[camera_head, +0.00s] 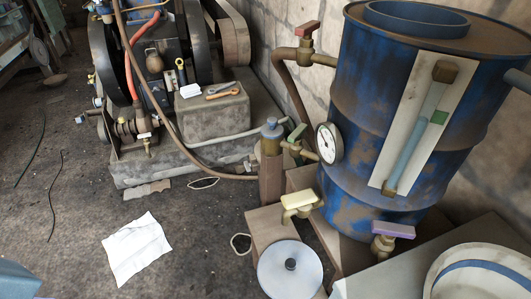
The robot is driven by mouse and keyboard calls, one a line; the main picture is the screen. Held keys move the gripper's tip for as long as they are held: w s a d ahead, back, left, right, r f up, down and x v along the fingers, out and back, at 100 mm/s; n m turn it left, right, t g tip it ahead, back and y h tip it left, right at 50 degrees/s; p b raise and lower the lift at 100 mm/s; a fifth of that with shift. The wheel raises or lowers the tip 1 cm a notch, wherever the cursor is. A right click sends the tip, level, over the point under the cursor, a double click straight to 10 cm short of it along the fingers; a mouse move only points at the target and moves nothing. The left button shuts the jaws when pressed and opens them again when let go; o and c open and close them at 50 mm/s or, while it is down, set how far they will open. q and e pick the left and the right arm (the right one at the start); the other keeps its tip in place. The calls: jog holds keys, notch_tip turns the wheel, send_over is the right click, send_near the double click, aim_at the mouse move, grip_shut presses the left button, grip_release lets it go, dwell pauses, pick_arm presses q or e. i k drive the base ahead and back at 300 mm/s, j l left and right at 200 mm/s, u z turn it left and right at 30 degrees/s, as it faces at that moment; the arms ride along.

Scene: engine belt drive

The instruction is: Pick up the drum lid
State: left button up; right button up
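The drum lid appears to be the round pale grey-blue disc (270,277) with a dark knob (290,264) at its middle, at the bottom centre. It lies knob side up by a brown wooden stand (264,224), and its lower edge is cut off by the frame. The rusty blue drum (355,95) stands upright at the right, with a raised blue collar (415,20) around the opening on its top. Neither of my grippers shows in the head view, so their state is hidden.
A tap with a cream handle (297,200) stands just above the lid, and a purple-handled tap (393,231) is to its right. A round cream vessel (440,270) is at bottom right. An engine (150,70) stands at upper left. A white sheet (137,248) lies on open floor.

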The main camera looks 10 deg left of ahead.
aim_at(287, 269)
jog(key=i+j+z, duration=0.3)
jog(key=j+z, duration=0.25)
jog(key=i+j+z, duration=0.15)
jog(key=j+z, duration=0.15)
jog(key=j, duration=0.2)
jog(key=i+j+z, duration=0.1)
jog(key=j+z, duration=0.5)
jog(key=j, duration=0.25)
